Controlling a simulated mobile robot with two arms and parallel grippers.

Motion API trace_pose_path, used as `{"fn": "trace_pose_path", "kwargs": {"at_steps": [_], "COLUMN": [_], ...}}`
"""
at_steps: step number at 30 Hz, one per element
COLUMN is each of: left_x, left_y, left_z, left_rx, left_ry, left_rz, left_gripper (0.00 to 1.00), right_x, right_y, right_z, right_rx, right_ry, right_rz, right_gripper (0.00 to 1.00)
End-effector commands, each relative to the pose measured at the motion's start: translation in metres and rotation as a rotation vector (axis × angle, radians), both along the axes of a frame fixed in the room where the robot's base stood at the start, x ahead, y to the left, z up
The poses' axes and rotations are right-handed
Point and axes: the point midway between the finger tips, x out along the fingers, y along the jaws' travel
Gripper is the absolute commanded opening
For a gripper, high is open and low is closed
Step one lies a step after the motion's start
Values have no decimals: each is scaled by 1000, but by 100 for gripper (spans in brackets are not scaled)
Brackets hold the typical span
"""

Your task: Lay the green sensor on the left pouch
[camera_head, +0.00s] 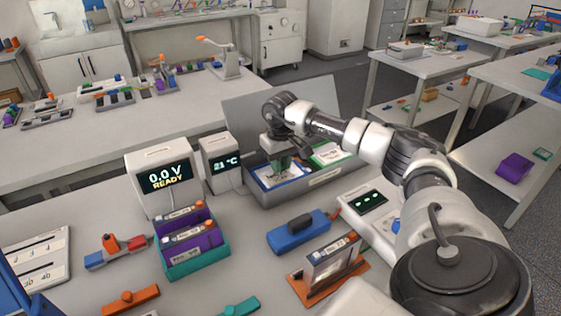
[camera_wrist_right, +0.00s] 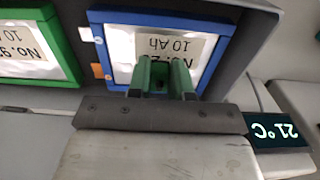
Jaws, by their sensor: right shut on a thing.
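The left pouch, in a blue frame (camera_head: 267,181), lies in the left half of a grey tray (camera_head: 313,184). Its label, partly covered, reads 10 Ah in the wrist view (camera_wrist_right: 122,52). My right gripper (camera_head: 279,171) points down over this pouch, and its green fingers (camera_wrist_right: 163,82) cover part of it in the wrist view. The gripper is shut on the green sensor (camera_wrist_right: 160,76), which shows only as a small dark green piece between the fingers. I cannot tell whether the sensor touches the pouch. My left gripper is not in view.
A green-framed pouch (camera_head: 328,154) lies beside it in the tray. The tray's raised lid (camera_head: 250,113) stands behind. A temperature display (camera_head: 222,163) reading 21 °C and a 0.0 V READY unit (camera_head: 162,178) stand left.

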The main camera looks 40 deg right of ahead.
Motion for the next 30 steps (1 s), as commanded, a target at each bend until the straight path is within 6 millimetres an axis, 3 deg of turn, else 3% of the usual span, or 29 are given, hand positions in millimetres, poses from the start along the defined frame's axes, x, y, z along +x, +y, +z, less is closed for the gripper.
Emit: {"fn": "trace_pose_path", "kwargs": {"at_steps": [30], "left_x": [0], "left_y": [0], "left_z": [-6], "left_rx": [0], "left_ry": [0], "left_rz": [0], "left_gripper": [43], "right_x": [0], "right_y": [0], "right_z": [-9], "right_rx": [0], "right_ry": [0], "right_rz": [0], "right_gripper": [0]}}
